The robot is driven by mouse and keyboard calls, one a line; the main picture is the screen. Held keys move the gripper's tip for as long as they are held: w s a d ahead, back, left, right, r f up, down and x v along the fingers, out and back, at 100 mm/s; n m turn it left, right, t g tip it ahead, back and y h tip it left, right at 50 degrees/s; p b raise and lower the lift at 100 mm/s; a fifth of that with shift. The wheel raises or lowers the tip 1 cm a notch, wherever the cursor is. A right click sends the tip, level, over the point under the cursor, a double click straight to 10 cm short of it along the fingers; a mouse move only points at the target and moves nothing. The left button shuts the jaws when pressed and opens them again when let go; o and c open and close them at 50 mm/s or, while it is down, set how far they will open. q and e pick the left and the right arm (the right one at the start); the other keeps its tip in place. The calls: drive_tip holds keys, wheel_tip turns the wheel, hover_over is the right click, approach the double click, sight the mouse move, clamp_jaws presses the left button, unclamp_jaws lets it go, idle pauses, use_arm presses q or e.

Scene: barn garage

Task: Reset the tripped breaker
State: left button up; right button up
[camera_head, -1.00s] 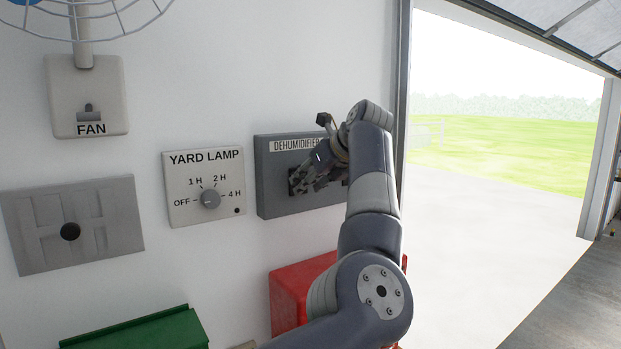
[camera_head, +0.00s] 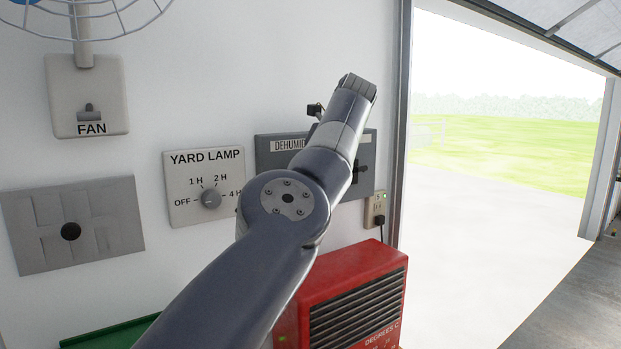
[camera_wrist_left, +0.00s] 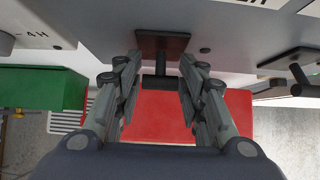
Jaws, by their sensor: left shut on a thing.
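The grey DEHUMIDIFIER box (camera_head: 367,150) is on the white wall, partly covered by my left arm in the head view. In the left wrist view, a dark T-shaped handle (camera_wrist_left: 160,84) stands out from a brownish square plate on the grey box. My left gripper (camera_wrist_left: 160,65) has its fingers either side of this handle and is shut on it. A second black T-shaped handle (camera_wrist_left: 296,76) is to the right on the same box. In the head view my left gripper is mostly hidden behind its arm. My right gripper is not in view. No breaker marking is readable.
A YARD LAMP dial plate (camera_head: 211,198), a FAN switch (camera_head: 88,112) and a grey panel (camera_head: 120,225) with a black knob are to the left. A red grilled unit (camera_head: 350,265) is below the box. A plugged outlet (camera_head: 375,208) is beside it. The open doorway is right.

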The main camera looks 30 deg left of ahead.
use_arm(q)
drive_tip(key=shift+f, duration=0.15)
drive_tip(key=o, duration=1.1)
drive_tip(key=shift+a, duration=0.3)
drive_tip(key=shift+d, duration=0.2)
drive_tip(key=shift+a, duration=0.1)
